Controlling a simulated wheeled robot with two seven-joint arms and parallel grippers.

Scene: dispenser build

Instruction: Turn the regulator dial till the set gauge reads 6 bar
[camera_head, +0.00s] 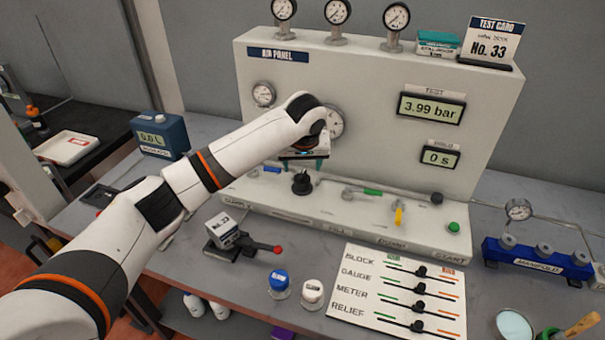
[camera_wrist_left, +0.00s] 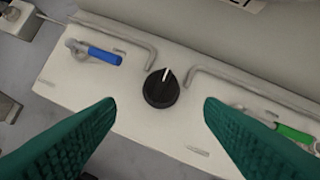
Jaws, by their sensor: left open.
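The regulator dial is a black knob (camera_head: 302,183) on the sloped front ledge of the air panel (camera_head: 480,110). In the left wrist view the dial (camera_wrist_left: 161,88) shows a white pointer line tilted slightly right of straight up. My left gripper (camera_head: 304,160) is above the dial. Its green fingers (camera_wrist_left: 160,120) are open, one on each side of the dial in the picture, apart from it. A larger round gauge (camera_head: 334,122) on the panel face is partly hidden by my left arm, and I cannot read it. A smaller gauge (camera_head: 263,94) sits to its left. My right gripper is not in view.
A blue-handled valve (camera_wrist_left: 103,55) lies left of the dial and a green-handled valve (camera_wrist_left: 295,132) right of it, with bent pipes between. The test display (camera_head: 431,108) reads 3.99 bar.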

